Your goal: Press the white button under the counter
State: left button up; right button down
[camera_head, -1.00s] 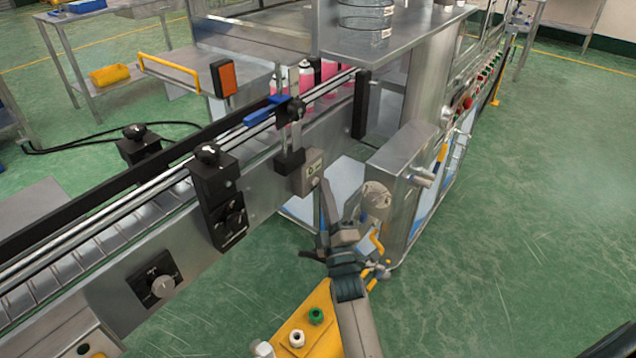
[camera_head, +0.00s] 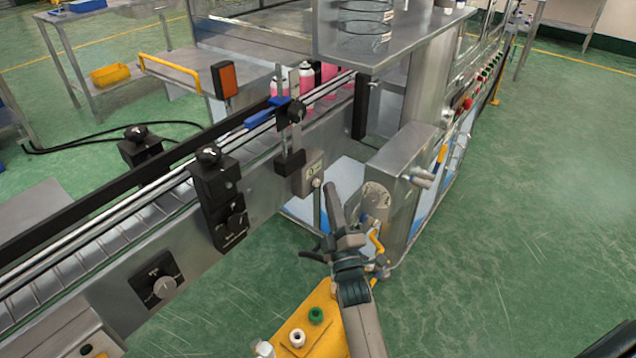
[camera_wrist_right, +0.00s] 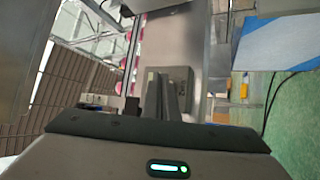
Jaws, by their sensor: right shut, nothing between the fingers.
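A small grey box (camera_head: 312,176) is mounted on the side of the conveyor rail. It carries a dark label and, low on its front, a small pale round button (camera_head: 317,183). My right gripper (camera_head: 334,187) is shut and empty, its fingertips just right of the button with a small gap in the picture. In the right wrist view, the shut fingers (camera_wrist_right: 166,98) point at the grey box (camera_wrist_right: 183,76); the button is not clear there. My left gripper is not in view.
The conveyor (camera_head: 130,205) runs to the left, with black clamps (camera_head: 217,198) on its side. A steel box (camera_head: 405,165) stands close to the right of my gripper. A yellow panel (camera_head: 320,340) with a white knob (camera_head: 297,338) and a green knob (camera_head: 316,315) is below. Open floor lies right.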

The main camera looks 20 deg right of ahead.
jog(key=s+d, duration=0.1)
jog(key=s+p, duration=0.1)
jog(key=s, duration=0.1)
jog(key=s+d, duration=0.1)
jog(key=shift+s+d+p, duration=0.2)
jog(key=shift+d+p, duration=0.1)
jog(key=shift+p, duration=0.1)
dwell(1.0)
